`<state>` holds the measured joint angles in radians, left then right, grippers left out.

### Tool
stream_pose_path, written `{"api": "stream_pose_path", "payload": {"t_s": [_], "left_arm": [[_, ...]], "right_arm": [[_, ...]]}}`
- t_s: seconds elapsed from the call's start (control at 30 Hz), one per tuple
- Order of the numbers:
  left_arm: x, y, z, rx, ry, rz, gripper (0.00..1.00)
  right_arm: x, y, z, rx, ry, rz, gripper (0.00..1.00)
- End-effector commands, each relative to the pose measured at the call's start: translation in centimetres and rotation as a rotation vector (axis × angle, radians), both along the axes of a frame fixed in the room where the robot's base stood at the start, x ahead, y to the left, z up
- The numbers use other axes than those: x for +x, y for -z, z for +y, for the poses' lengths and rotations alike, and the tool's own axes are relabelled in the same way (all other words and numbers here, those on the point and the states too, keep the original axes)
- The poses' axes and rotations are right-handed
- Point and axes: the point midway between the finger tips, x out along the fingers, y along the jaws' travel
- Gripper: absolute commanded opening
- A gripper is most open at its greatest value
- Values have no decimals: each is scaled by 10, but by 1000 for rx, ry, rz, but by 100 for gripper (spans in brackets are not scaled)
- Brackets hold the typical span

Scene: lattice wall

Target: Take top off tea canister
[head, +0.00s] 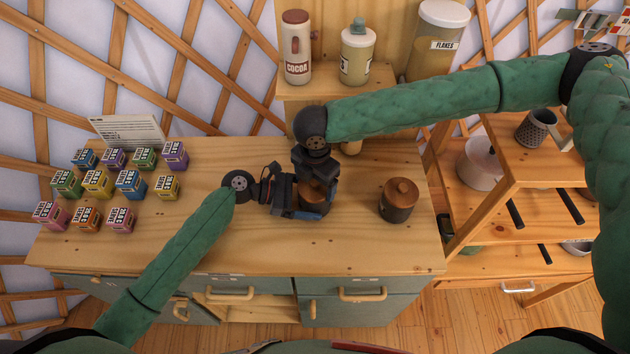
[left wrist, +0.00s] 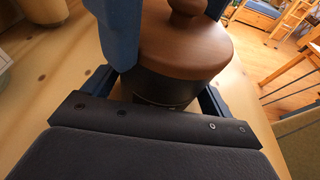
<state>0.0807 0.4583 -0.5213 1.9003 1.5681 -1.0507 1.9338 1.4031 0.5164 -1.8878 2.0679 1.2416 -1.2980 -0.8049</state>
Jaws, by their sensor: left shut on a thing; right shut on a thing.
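A dark tea canister (head: 313,204) with a brown wooden lid stands at the middle front of the wooden counter, mostly covered by my grippers. My left gripper (head: 301,203) comes from the left, low, and is shut around the dark body. My right gripper (head: 316,180) comes from above and is shut on the lid. In the left wrist view the lid (left wrist: 185,45) with its round knob sits over the dark body (left wrist: 160,85), apparently level. Blue right fingers flank the lid; blue left fingers flank the body.
A second, similar lidded canister (head: 398,201) stands just right of the grippers. Several coloured boxes (head: 97,184) and a white card (head: 128,132) fill the counter's left. A shelf (head: 335,92) with a cocoa jar (head: 297,50) and other jars is behind. A wooden rack (head: 520,183) stands right.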

Motion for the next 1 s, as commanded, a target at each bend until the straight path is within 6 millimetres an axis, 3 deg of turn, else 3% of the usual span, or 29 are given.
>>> {"api": "stream_pose_path", "payload": {"t_s": [0.27,1.0], "left_arm": [[0,0,0,1,0,0,65],[0,0,0,0,0,0,65]], "right_arm": [[1,-7,0,2,0,-1,58],[0,-50,0,0,1,0,57]]}}
